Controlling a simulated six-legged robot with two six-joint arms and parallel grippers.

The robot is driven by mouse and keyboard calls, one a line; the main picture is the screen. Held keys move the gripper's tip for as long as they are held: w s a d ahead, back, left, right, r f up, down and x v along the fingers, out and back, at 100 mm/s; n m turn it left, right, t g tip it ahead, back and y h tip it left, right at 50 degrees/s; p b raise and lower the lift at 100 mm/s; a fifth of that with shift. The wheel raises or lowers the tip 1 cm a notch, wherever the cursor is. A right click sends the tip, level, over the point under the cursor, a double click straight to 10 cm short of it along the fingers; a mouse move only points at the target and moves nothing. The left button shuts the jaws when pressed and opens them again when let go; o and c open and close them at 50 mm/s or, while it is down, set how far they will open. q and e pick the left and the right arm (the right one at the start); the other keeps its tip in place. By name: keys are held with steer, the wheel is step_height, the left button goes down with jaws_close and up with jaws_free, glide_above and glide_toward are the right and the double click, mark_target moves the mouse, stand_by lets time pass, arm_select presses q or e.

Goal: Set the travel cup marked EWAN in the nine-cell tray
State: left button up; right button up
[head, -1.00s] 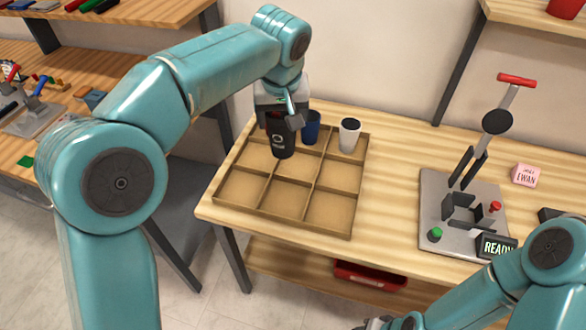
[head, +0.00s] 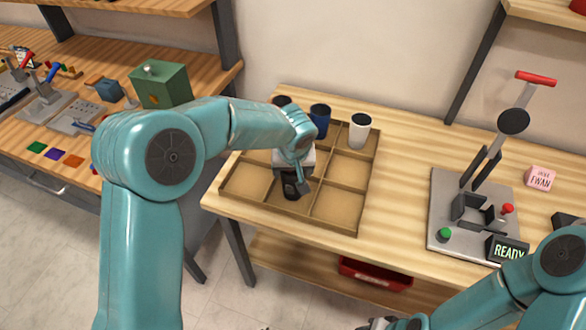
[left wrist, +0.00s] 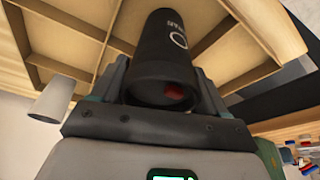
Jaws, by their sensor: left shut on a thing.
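My left gripper (head: 295,190) is shut on a black travel cup (head: 291,182), over the front-middle part of the nine-cell tray (head: 357,228). In the head view, my wrist hides most of this cup. In the left wrist view the black cup (left wrist: 160,62) sits between the fingers, with a pale ring and small lettering I cannot read for certain. The cup's height over the tray floor is unclear. A dark cup (head: 281,101), a blue cup (head: 320,120) and a white cup (head: 359,132) stand in the tray's back row. My right gripper is not clearly visible.
The laser marker (head: 470,225) stands at right with its lever up and a READY display (head: 507,250). A pink block reading EWAN (head: 540,178) lies beyond it. The table between tray and marker is clear. A green box (head: 160,85) stands on the left bench.

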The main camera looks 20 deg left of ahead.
arm_select(q)
steer(key=shift+s+f, duration=0.1)
steer(key=o, duration=0.7)
steer(key=shift+f, duration=0.1)
steer(key=v, duration=1.1)
steer(key=shift+s+r, duration=0.15)
steer(key=shift+r, duration=0.55)
steer(key=shift+s, duration=0.1)
